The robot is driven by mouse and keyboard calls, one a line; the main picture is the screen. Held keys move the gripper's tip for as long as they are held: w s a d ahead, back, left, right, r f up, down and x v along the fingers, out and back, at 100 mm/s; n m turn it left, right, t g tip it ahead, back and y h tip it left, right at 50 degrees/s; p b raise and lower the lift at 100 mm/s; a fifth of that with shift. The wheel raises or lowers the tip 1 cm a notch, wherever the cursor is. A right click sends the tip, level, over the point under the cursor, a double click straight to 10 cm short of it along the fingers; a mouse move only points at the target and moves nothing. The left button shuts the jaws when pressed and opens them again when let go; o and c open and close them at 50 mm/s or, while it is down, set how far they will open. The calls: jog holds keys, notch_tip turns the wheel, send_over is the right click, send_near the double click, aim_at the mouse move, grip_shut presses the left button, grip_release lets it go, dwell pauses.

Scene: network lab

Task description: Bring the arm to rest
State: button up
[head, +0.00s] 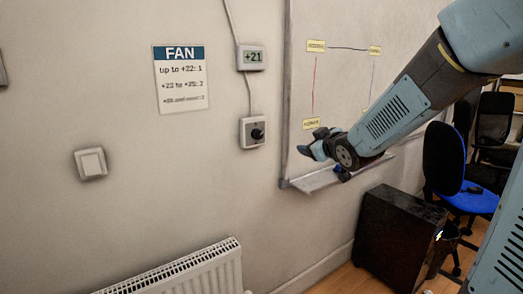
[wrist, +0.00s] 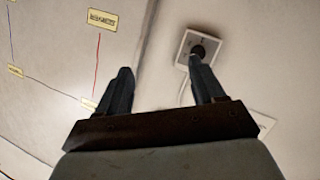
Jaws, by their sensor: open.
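My gripper (head: 318,146) is in front of the whiteboard's lower left edge in the head view, at the end of my blue-grey arm. In the wrist view my gripper (wrist: 160,85) shows two dark fingers spread apart with nothing between them. A wall box with a black knob (head: 257,133) is to the left of the gripper in the head view. The knob box also shows in the wrist view (wrist: 197,49), beyond the right fingertip. I cannot tell the exact gap between them, but in the head view they are clearly apart.
A display reading +21 (head: 252,57) is above the knob, and a FAN notice (head: 182,79) and a switch (head: 90,163) are further left. The whiteboard tray (head: 335,174) is below the gripper. A radiator (head: 185,272), a dark cabinet (head: 392,238) and a blue chair (head: 460,180) stand lower.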

jog(key=s+d+r+m+g+h, duration=0.1)
jog(key=s+d+m+g+h, duration=0.5)
jog(key=s, duration=0.6)
jog(key=s+d+f+m+g+y, duration=0.1)
jog(key=s+m+g, duration=0.1)
jog(key=s, duration=1.6)
jog(key=shift+s+d+f+m+g+y, duration=0.15)
jog(key=shift+d+f+m+g+y, duration=0.2)
jog(key=shift+f+m+g+y, duration=0.05)
